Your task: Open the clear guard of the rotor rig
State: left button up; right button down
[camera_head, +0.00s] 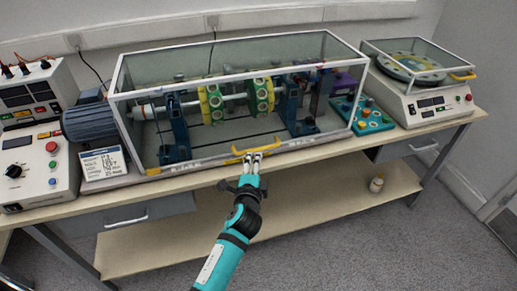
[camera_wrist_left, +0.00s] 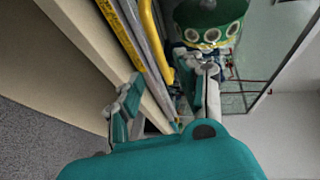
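The clear guard (camera_head: 150,76) of the rotor rig is a long transparent box with a pale frame. It stands closed over the rig on the bench. A yellow handle (camera_head: 258,146) sits at its lower front edge; it also shows in the left wrist view (camera_wrist_left: 150,35). Inside is a shaft with green-yellow rotor discs (camera_head: 262,95) between blue supports. My left gripper (camera_head: 252,158) is at the handle. In the left wrist view its fingers (camera_wrist_left: 171,76) are apart, with the handle's end between or just beyond them; contact cannot be told. My right gripper is out of view.
A control unit (camera_head: 38,165) and a printed card (camera_head: 103,164) are left of the guard. A teal button box (camera_head: 365,118) and a balance unit with its own clear cover (camera_head: 432,106) stand right. A small bottle (camera_head: 376,184) is on the lower shelf.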

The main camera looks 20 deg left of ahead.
aim_at(257, 148)
pick_arm(q)
jog(key=x, duration=0.8)
jog(key=shift+w+f, duration=0.1)
jog(key=shift+w, duration=0.2)
grip_shut()
